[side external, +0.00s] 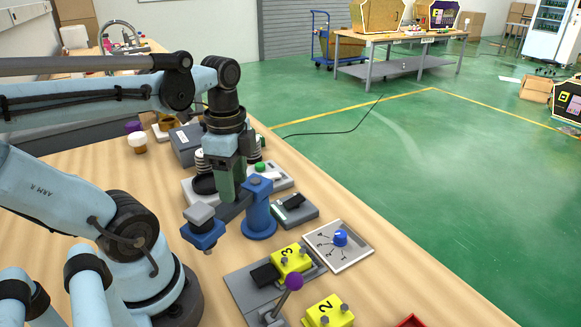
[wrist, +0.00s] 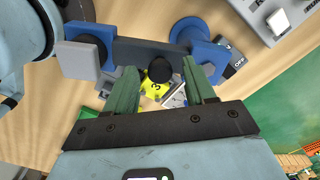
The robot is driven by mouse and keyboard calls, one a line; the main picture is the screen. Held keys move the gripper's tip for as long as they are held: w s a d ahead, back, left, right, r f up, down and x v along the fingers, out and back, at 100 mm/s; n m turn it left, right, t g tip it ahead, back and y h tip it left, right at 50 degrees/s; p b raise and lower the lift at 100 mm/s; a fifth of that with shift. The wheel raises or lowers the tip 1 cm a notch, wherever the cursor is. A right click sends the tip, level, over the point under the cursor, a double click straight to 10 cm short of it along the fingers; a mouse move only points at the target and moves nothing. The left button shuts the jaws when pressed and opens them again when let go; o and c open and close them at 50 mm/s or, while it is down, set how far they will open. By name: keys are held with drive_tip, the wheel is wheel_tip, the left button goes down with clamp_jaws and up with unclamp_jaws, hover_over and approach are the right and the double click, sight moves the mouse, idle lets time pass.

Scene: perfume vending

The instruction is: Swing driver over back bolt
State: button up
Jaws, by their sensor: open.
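The driver is a swing arm: a dark bar (side external: 233,207) runs from a blue post (side external: 261,210) to a blue head with a grey cap (side external: 200,214). A yellow block marked 3 (side external: 290,262) sits on a grey fixture, with two small bolts on top. The head hangs to the left of this block, away from its bolts. My gripper (side external: 229,192) is down at the bar, between head and post. In the wrist view its green fingers (wrist: 162,72) are apart, with a dark round knob between them. Whether they touch the knob is unclear.
A purple-knobbed lever (side external: 293,281) stands in front of block 3, with a yellow block marked 2 (side external: 328,312) nearby. A dial panel with a blue knob (side external: 339,240) is to the right. Behind the post are a switch box (side external: 295,210) and a panel with a green button (side external: 260,167).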

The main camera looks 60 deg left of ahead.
clamp_jaws()
